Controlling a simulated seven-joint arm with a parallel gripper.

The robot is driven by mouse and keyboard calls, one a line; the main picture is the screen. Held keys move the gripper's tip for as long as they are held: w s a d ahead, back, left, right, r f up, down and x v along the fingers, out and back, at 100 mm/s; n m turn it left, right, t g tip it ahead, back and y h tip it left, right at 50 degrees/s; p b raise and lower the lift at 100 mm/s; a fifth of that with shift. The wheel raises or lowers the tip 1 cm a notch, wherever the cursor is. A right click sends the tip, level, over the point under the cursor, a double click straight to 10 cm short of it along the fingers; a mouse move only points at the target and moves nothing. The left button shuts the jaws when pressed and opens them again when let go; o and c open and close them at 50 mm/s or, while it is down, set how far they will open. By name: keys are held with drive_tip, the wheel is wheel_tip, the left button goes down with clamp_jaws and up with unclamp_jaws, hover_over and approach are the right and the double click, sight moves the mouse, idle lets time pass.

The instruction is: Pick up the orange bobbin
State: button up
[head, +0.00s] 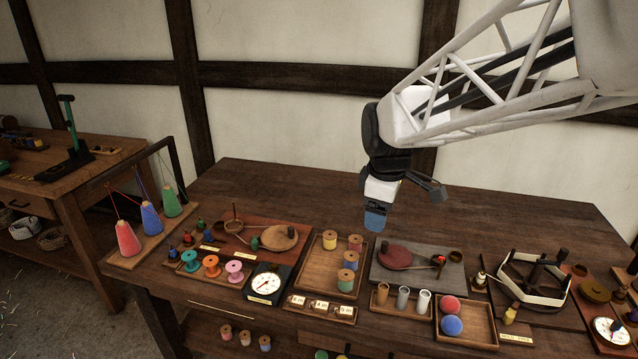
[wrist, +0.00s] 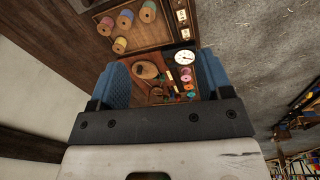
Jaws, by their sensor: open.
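The orange bobbin (head: 211,265) stands on the front left of the workbench, between a teal bobbin (head: 189,260) and a pink bobbin (head: 235,271). In the wrist view the same row shows small, with the pink bobbin (wrist: 186,72) nearest the tray side; the orange one there is tiny. My gripper (head: 376,222) is raised over the back middle of the bench, to the right of the orange bobbin and well apart from it. In the wrist view its two blue fingers (wrist: 164,78) are spread with nothing held between them.
A white-faced dial (head: 266,283) stands just right of the pink bobbin. A wooden tray (head: 315,278) holds several wooden spools. Coloured cones on a stand (head: 128,262) are at the left. The bench's back strip (head: 270,190) is clear.

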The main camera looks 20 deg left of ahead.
drive_tip(key=w+a+f+n, duration=0.2)
drive_tip(key=w+a+n, duration=0.1)
drive_tip(key=a, duration=0.3)
drive_tip(key=w+a+f+n, duration=0.2)
drive_tip(key=a+n, duration=0.1)
drive_tip(key=a, duration=0.4)
drive_tip(key=n+g, duration=0.1)
drive_tip(key=n, duration=1.3)
hover_over(211, 260)
wheel_tip(211, 260, down, 16)
drive_tip(key=shift+a+r, duration=0.1)
drive_tip(key=shift+f, duration=5.5)
